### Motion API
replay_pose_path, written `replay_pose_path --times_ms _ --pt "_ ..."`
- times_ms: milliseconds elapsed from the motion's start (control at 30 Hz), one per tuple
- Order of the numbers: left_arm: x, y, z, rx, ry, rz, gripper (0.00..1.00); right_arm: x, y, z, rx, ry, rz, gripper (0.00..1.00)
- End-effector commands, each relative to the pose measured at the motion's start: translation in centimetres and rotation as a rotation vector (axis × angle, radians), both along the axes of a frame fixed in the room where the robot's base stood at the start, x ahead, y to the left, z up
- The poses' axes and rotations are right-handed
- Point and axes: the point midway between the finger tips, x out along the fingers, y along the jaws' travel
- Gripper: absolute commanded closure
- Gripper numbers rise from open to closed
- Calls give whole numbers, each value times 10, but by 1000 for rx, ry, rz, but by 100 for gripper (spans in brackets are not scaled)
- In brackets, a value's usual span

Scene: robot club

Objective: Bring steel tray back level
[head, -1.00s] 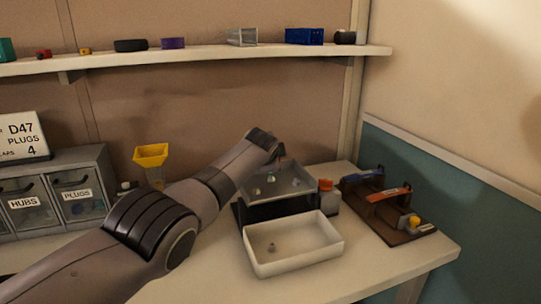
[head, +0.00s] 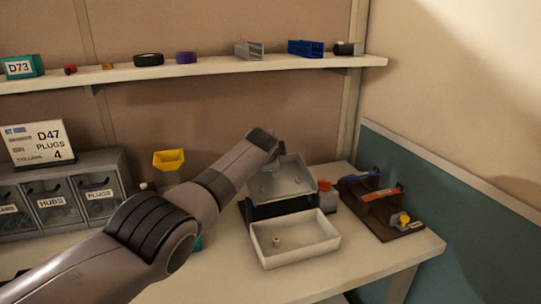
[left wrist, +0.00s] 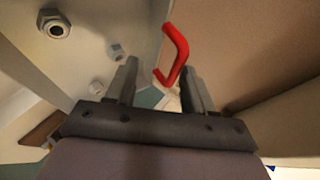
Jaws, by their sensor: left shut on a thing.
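The steel tray (head: 283,187) sits on a dark stand (head: 262,212) in the head view, tilted with its back edge raised and its front toward a white bin (head: 327,243). A few small parts lie in the tray. It fills the left of the left wrist view (left wrist: 88,50), with nut-like parts on its surface. My left gripper (left wrist: 160,85) is shut on a red handle (left wrist: 178,50) at the tray's back edge; the grip itself is partly hidden. In the head view my wrist covers the handle. My right gripper is not in view.
One small part (head: 277,241) lies in the white bin. An orange-capped container (head: 325,192) stands right of the tray, with a brown tool rack (head: 385,208) beyond. Drawers (head: 55,200) and a yellow funnel (head: 168,160) stand left. A shelf (head: 210,68) runs above.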

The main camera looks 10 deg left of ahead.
Motion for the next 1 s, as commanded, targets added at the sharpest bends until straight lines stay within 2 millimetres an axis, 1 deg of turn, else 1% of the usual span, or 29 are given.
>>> replay_pose_path --times_ms 33,333,367,533,767,967,1000 --pt "-5 -1 -14 -4 35 5 62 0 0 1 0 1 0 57" --pt "-5 -3 -16 -8 38 4 62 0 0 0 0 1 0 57" --pt "-3 -2 -7 -8 19 3 62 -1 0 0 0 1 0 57" --pt "-3 -2 -4 -9 15 2 62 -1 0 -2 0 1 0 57" --pt "-9 -1 8 -8 12 2 62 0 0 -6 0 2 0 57" --pt "-18 2 18 -6 10 1 62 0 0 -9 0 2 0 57" --pt "-19 2 23 -6 9 1 62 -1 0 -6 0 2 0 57"
